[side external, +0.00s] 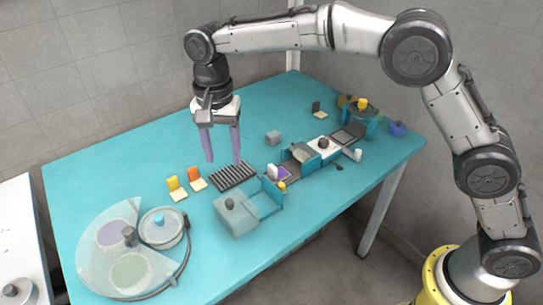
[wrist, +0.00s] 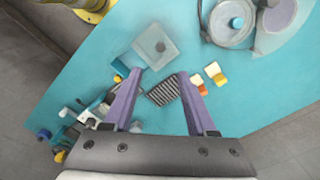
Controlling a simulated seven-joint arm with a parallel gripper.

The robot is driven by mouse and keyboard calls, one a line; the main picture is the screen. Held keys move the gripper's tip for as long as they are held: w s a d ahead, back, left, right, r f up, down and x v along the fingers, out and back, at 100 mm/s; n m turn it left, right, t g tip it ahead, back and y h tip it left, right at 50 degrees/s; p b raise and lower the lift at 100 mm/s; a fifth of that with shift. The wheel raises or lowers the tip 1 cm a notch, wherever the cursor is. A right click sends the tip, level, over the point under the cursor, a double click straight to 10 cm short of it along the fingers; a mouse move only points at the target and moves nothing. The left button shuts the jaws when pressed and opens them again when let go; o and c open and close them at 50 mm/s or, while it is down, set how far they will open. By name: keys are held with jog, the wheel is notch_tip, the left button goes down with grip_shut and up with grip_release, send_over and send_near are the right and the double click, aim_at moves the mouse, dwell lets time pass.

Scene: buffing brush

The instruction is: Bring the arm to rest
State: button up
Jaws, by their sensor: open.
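My gripper (side external: 222,158) hangs above the teal table (side external: 110,165), with its two purple fingers pointing down and spread apart. It is open and empty, with clear air between the fingers. In the wrist view, my gripper (wrist: 158,80) shows its fingers on either side of a dark ribbed rack (wrist: 163,91). The rack (side external: 233,177) lies on the table below the fingers. In the side view my arm reaches in from the right, bent over the table. No buffing brush can be made out for certain.
Yellow (side external: 176,187) and orange (side external: 195,178) pieces lie left of the rack. A round lidded pot (side external: 163,230) and a clear fan-shaped tray (side external: 92,268) are at front left. Small fixtures (side external: 318,145) line the right. The back left is clear.

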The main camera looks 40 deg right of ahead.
jog(key=s+d+r+m+t, duration=0.2)
jog(key=d+r, duration=0.7)
jog(key=r, duration=0.2)
jog(key=s+d+r+n+t, duration=0.1)
jog(key=s+d+r+t, duration=0.1)
jog(key=s+d+r, duration=0.6)
jog(key=s+d+f+n+t, duration=0.1)
jog(key=s+d+f, duration=0.1)
jog(key=s+d, duration=0.35)
jog(key=s+d+f+n, duration=0.2)
jog(key=s+f, duration=0.1)
jog(key=s, duration=0.6)
jog(key=s+f+n, duration=0.6)
jog(key=f+n, duration=0.1)
jog(key=f, duration=0.2)
jog(key=shift+d+t, duration=0.3)
jog(key=shift+d, duration=0.15)
jog(key=shift+r, duration=0.1)
